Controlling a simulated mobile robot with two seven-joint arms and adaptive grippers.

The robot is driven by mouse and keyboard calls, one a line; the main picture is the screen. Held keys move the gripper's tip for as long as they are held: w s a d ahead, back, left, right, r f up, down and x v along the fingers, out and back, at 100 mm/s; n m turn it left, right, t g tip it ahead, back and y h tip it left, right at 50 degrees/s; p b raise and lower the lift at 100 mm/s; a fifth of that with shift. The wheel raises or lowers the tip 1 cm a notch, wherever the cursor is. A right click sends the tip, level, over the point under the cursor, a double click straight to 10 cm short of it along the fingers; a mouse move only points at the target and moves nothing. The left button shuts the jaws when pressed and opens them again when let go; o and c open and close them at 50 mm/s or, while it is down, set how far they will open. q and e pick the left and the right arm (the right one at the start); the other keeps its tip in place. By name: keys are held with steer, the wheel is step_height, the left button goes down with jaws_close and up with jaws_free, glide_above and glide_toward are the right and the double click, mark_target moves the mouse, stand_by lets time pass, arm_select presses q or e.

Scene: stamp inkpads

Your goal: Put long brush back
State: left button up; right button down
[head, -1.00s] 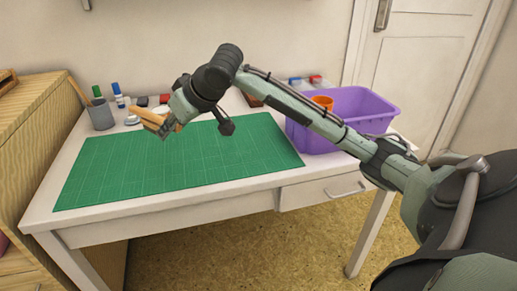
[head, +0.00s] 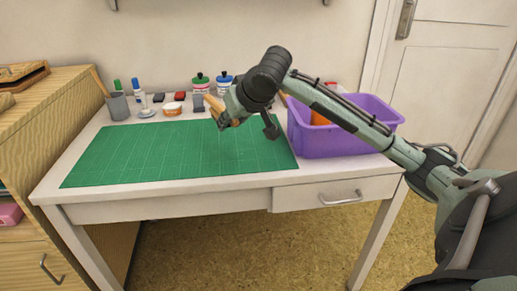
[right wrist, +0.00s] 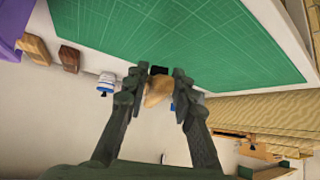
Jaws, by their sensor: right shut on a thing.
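My right gripper (head: 222,117) is shut on a tan wooden brush-like thing (head: 213,103) and holds it above the back right part of the green mat (head: 150,155). In the right wrist view, the tan thing (right wrist: 158,90) sits between the two dark fingers (right wrist: 156,98); its far end is hidden, so I cannot tell its full length. A grey cup (head: 118,106) stands at the back left of the table, with a thin wooden stick (head: 99,80) leaning up out of it. My left gripper is not in view.
A purple crate (head: 345,141) with an orange cup (head: 321,118) stands at the table's right. Bottles with green (head: 200,86) and blue caps (head: 225,87) and a small orange-white tub (head: 173,109) line the back. A wooden cabinet (head: 55,130) adjoins the left. The mat's surface is clear.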

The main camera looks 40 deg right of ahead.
steer(key=s+d+f, duration=0.1)
steer(key=d, duration=0.1)
steer(key=s+d+f, duration=0.1)
steer(key=d+f, duration=0.1)
steer(key=s+d+f+b, duration=0.1)
steer(key=d, duration=0.1)
steer(key=shift+s+d+f, duration=0.15)
steer(key=shift+s+f, duration=0.05)
step_height(320, 180, down, 4)
steer(key=shift+r+b, duration=0.1)
steer(key=shift+b, duration=0.25)
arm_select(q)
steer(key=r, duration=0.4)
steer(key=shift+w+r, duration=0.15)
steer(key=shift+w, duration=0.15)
arm_select(e)
steer(key=c, duration=1.3)
jaws_free()
steer(key=shift+f, duration=0.2)
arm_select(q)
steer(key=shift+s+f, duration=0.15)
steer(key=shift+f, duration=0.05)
arm_select(e)
steer(key=shift+o, duration=0.2)
